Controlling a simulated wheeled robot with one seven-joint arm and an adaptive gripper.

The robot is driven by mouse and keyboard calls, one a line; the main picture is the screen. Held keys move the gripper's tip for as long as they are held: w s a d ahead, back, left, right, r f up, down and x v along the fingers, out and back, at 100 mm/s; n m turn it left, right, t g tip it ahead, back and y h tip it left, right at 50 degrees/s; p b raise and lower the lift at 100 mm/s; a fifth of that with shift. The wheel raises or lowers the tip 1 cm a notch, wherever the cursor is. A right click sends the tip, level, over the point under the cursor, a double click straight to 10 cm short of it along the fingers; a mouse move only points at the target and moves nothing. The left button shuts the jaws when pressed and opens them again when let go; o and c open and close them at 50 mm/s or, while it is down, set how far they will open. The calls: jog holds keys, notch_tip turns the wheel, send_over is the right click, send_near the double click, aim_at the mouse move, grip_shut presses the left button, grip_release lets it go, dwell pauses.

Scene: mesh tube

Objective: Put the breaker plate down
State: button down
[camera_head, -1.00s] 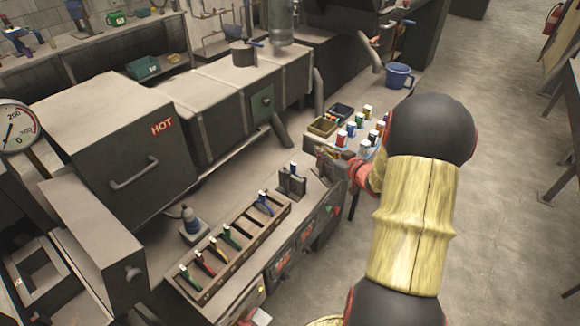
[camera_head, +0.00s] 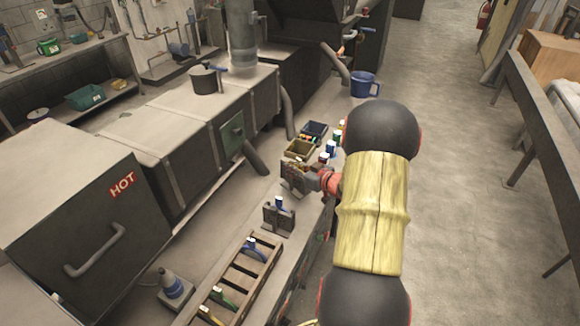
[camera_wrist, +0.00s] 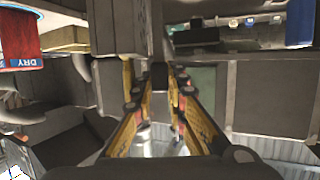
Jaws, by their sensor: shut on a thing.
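My gripper (camera_head: 297,178) is low over the bench edge, between the small open box and the upright grey holder. In the wrist view its two yellow-sided fingers (camera_wrist: 158,90) are closed in on a small dark grey piece (camera_wrist: 158,76) between the tips. I take this piece for the breaker plate; most of it is hidden by the fingers. The head view does not show it clearly. I cannot tell whether it touches the surface below.
A blue mug (camera_head: 364,84), a wooden open box (camera_head: 299,150) and several capped jars (camera_head: 331,147) stand beyond my gripper. The grey holder (camera_head: 279,216) with a blue-handled tool and a slatted rack (camera_head: 262,268) stand nearer. The hot machine (camera_head: 85,220) is at left.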

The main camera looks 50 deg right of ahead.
aim_at(292, 178)
jog(key=shift+f+b, duration=0.6)
jog(key=shift+f, duration=1.9)
jog(key=c, duration=1.9)
grip_release()
jog(key=shift+f, duration=0.1)
jog(key=shift+o, duration=0.5)
